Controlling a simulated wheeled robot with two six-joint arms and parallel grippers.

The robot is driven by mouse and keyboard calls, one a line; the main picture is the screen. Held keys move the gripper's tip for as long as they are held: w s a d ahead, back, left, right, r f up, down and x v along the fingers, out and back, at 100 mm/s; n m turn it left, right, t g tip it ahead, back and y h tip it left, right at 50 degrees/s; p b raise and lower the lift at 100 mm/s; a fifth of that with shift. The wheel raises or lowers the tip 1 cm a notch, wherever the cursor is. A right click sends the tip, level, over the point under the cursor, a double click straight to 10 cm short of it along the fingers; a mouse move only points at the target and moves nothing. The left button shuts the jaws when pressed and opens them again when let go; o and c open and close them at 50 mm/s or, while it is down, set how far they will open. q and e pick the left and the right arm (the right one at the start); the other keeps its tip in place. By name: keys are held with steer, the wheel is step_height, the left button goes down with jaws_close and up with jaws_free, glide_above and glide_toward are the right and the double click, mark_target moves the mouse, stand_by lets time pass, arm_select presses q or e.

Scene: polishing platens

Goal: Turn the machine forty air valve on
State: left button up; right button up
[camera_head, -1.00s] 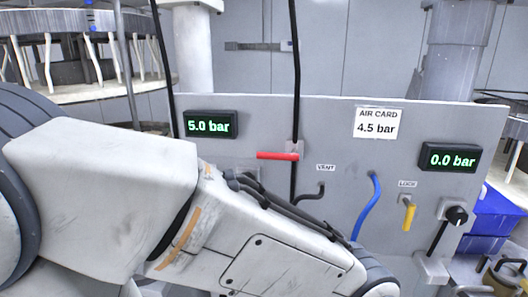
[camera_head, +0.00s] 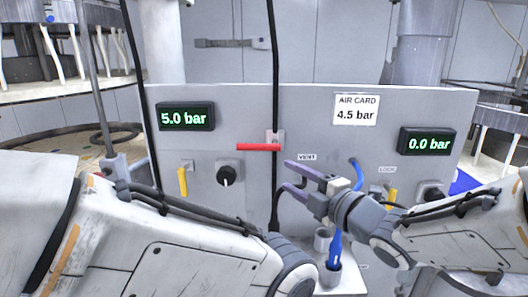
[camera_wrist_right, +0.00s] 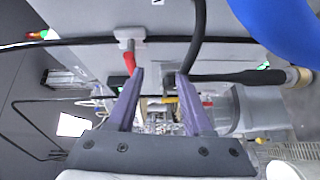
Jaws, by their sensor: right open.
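The grey panel (camera_head: 230,115) carries a red lever handle (camera_head: 258,147), lying horizontal on a pale mount where a black hose runs down. In the right wrist view the red handle (camera_wrist_right: 129,62) is seen nearly end-on, just beyond the left fingertip. My right gripper (camera_head: 288,177) is open and empty, its purple fingers pointing left, below and right of the red handle and apart from it. The fingers also show in the right wrist view (camera_wrist_right: 159,75). The left display (camera_head: 186,117) reads 5.0 bar, the right display (camera_head: 428,142) 0.0 bar. My left gripper is out of view.
The air card (camera_head: 356,109) reads 4.5 bar. A black knob (camera_head: 228,174) and a yellow lever (camera_head: 182,181) sit left of the hose (camera_head: 275,60). A blue item (camera_head: 335,247) stands in a cup below.

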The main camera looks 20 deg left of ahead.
mark_target(252, 147)
steer(key=w+a+r+n+y+p, duration=0.1)
steer(key=a, duration=0.2)
steer(key=w+a+r+n+g+y+p, duration=0.1)
steer(key=a+r+n+p, duration=0.1)
steer(key=a, duration=0.1)
steer(key=a+r+n+y+p, duration=0.1)
steer(key=a, duration=0.2)
steer(key=shift+w+a+r+n+g+y, duration=0.15)
steer(key=shift+w+r+n+g+y, duration=0.1)
steer(key=shift+w+n+g+y, duration=0.15)
steer(key=shift+w+a+p, duration=0.35)
steer(key=shift+a, duration=0.25)
jaws_close()
steer(key=shift+f, duration=0.1)
stand_by(0.5)
